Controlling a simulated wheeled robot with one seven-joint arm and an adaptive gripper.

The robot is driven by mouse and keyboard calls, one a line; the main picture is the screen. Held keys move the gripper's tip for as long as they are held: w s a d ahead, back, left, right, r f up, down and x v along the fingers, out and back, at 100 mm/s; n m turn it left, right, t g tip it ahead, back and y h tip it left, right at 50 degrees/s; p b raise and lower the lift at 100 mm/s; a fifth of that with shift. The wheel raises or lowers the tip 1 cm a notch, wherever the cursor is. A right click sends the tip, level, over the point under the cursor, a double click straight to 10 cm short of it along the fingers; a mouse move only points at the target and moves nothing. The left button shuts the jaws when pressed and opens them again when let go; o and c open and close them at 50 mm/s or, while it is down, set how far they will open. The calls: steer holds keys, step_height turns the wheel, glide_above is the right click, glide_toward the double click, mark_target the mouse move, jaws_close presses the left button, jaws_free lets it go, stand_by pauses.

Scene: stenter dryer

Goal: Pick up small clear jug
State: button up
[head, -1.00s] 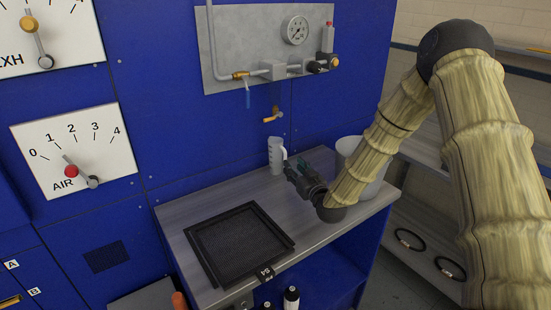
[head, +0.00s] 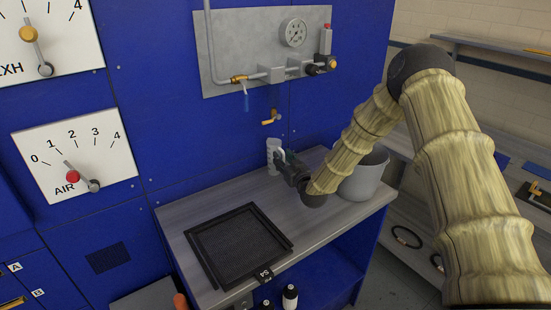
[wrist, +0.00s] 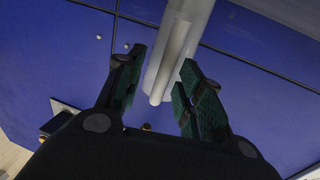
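The small clear jug (head: 271,155) stands upright at the back of the grey worktop, against the blue panel, below a brass tap. In the head view my gripper (head: 281,159) is right at the jug and hides part of its right side. In the wrist view the jug (wrist: 178,45) shows as a pale translucent body with a long handle bar. My gripper's green-padded fingers (wrist: 160,82) are apart, with the handle's end between them. I see gaps beside both pads, so the gripper is open and not holding the jug.
A light grey bucket (head: 364,174) stands right of my gripper on the worktop (head: 320,232). A black mesh-bottomed tray (head: 238,246) lies at the front left. The brass tap (head: 271,118) and the gauge panel (head: 262,50) are on the blue wall above.

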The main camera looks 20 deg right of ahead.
jaws_close()
stand_by(0.4)
steer(key=shift+r+b, duration=0.5)
steer(key=shift+r, duration=0.35)
steer(key=shift+r+b, duration=0.4)
steer(key=shift+r, duration=0.5)
steer(key=s+d+r+b, duration=0.1)
steer(key=s+b, duration=0.2)
steer(key=s, duration=1.3)
steer(key=shift+r, duration=0.2)
